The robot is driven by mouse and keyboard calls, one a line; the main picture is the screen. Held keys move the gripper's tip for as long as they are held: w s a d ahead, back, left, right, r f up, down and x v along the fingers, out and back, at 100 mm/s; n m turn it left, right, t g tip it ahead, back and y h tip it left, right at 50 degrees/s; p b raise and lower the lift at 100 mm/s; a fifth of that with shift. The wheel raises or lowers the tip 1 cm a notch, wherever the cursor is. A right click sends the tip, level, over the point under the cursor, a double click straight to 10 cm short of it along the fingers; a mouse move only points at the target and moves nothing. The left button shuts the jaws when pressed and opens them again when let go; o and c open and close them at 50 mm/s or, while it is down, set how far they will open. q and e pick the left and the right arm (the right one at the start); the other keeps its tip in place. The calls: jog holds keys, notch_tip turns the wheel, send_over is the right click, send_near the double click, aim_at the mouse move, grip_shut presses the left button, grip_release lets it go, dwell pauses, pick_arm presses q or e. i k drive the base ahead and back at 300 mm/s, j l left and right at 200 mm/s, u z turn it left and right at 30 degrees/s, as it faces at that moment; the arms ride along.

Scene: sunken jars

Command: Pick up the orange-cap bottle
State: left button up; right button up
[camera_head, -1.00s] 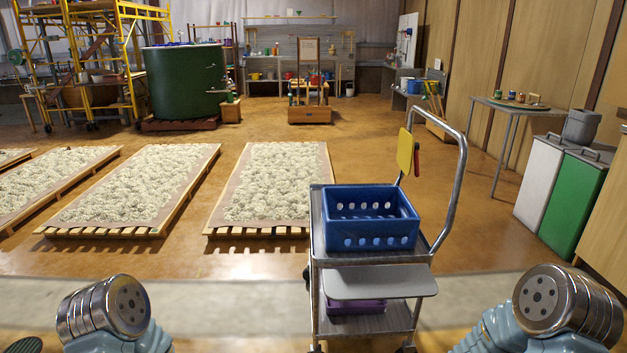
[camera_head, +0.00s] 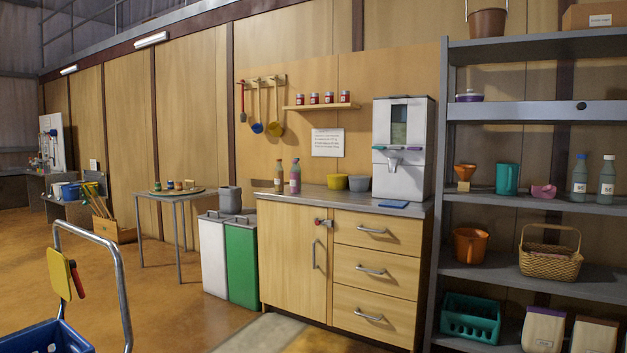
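Two small bottles stand upright side by side on the counter of the wooden cabinet (camera_head: 350,201), near its left end. The left one is a greenish bottle (camera_head: 279,178) whose top looks orange-tan. The right one is a pinkish bottle (camera_head: 295,180). They are too small to be sure of the cap colours. Neither of my grippers is in view.
White (camera_head: 213,257) and green (camera_head: 241,262) bins stand left of the cabinet. A cart with a blue crate (camera_head: 45,337) is at lower left. Floor between is clear.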

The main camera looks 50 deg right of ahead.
aim_at(280, 170)
jog(key=z, duration=1.45)
jog(key=i+l, duration=0.1)
jog(key=i, duration=0.75)
jog(key=i+l+z, duration=0.1)
jog(key=i+z, duration=0.15)
jog(key=i, duration=0.7)
jog(key=i+j+z, duration=0.1)
jog(key=i+z, duration=0.15)
jog(key=i, duration=0.7)
jog(key=i+j+z, duration=0.1)
jog(key=j, duration=0.25)
jog(key=i+j, duration=0.35)
jog(key=i+j+z, duration=0.25)
jog(key=i+j, duration=0.15)
jog(key=j, duration=0.3)
jog(key=i+j+z, duration=0.1)
jog(key=j, duration=0.25)
jog(key=i, duration=0.05)
